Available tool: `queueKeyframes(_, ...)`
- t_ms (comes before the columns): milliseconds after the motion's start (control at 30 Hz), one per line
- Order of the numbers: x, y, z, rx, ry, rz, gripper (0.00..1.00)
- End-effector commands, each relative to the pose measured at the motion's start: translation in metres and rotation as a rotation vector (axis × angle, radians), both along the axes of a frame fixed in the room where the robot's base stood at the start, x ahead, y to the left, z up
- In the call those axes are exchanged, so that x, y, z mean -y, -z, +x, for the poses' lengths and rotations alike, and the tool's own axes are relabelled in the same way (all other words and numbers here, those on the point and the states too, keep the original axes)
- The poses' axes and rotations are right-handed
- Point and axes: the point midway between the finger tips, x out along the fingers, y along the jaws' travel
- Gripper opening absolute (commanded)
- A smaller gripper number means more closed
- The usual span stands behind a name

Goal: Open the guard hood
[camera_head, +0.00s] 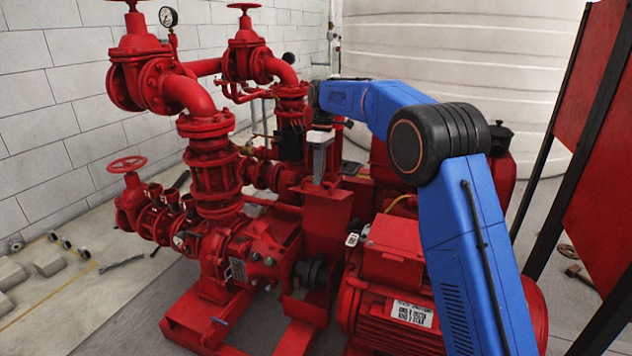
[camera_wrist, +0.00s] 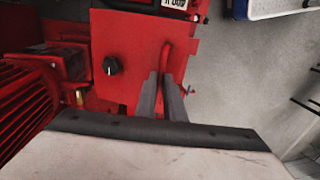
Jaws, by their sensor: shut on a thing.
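The red guard hood (camera_head: 326,212) appears as a raised, upright plate between the pump and the motor in the head view, with the dark coupling (camera_head: 311,272) exposed below it. My gripper (camera_head: 319,172) points down at its top from the blue arm. In the wrist view the grey fingers of my gripper (camera_wrist: 163,92) are closed around the lower end of a slim red handle (camera_wrist: 166,52). The exact contact is small and partly hidden by the fingers.
The red motor (camera_head: 400,300) stands close on the right, and the pump with pipes and valves (camera_head: 210,165) on the left. A red panel on a black frame (camera_head: 600,150) is at the far right. Bare floor (camera_head: 110,300) lies at the left.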

Motion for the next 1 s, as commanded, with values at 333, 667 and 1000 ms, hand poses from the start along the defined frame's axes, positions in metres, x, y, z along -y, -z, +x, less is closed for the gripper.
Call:
queueKeyframes(333,0.0053,0.0071,0.0095,-0.010,0.001,-0.008,0.00)
queueKeyframes(667,0.0055,0.0079,0.0093,-0.012,0.001,-0.009,0.12)
queueKeyframes(1000,0.0043,0.0032,0.0089,-0.006,0.001,-0.005,0.28)
